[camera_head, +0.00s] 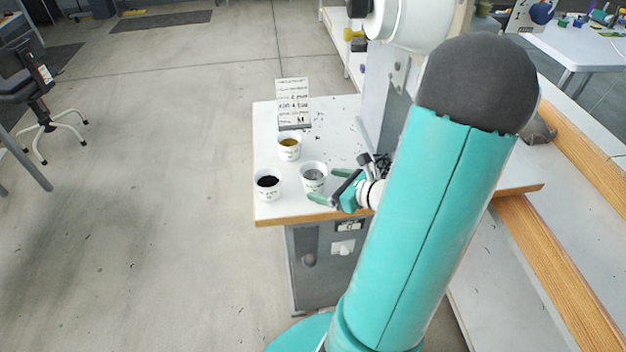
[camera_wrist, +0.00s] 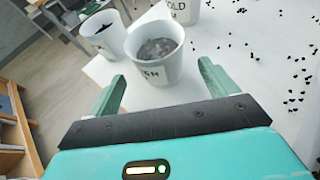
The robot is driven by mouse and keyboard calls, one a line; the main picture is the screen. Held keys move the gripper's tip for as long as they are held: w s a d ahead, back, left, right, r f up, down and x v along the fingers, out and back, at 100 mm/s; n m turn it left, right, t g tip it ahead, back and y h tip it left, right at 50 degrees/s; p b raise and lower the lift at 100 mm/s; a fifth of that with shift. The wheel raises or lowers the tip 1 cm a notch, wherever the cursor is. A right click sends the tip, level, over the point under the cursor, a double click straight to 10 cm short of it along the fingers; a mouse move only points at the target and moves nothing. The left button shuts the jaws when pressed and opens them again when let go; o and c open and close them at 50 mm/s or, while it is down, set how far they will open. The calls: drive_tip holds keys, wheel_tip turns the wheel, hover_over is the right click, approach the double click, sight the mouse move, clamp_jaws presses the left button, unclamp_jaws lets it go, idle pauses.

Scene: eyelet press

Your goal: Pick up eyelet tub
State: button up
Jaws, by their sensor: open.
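Three white tubs stand upright on a small white-topped table. The nearest to my gripper is a tub of grey pieces (camera_head: 313,177), which also shows in the wrist view (camera_wrist: 155,62) with dark lettering partly readable as "EN". A tub with black contents (camera_head: 267,184) is to its left, also in the wrist view (camera_wrist: 103,33). A tub with yellow-gold contents (camera_head: 289,148) stands behind, cut off in the wrist view and lettered "OLD" (camera_wrist: 184,10). My gripper (camera_head: 318,184) is open, its fingers (camera_wrist: 160,86) pointing at the grey tub from either side, with the tub at or just beyond the tips.
A printed card (camera_head: 293,102) stands behind the tubs. Small dark bits (camera_wrist: 292,85) are scattered on the white tabletop (camera_head: 345,130). A large machine (camera_head: 375,95) rises at the table's right. Open floor lies to the left.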

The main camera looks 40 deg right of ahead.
sight(313, 173)
drive_tip(key=x, duration=0.5)
drive_tip(key=shift+w+r, duration=0.1)
drive_tip(key=shift+w, duration=0.1)
drive_tip(key=c, duration=1.1)
drive_tip(key=shift+r, duration=0.1)
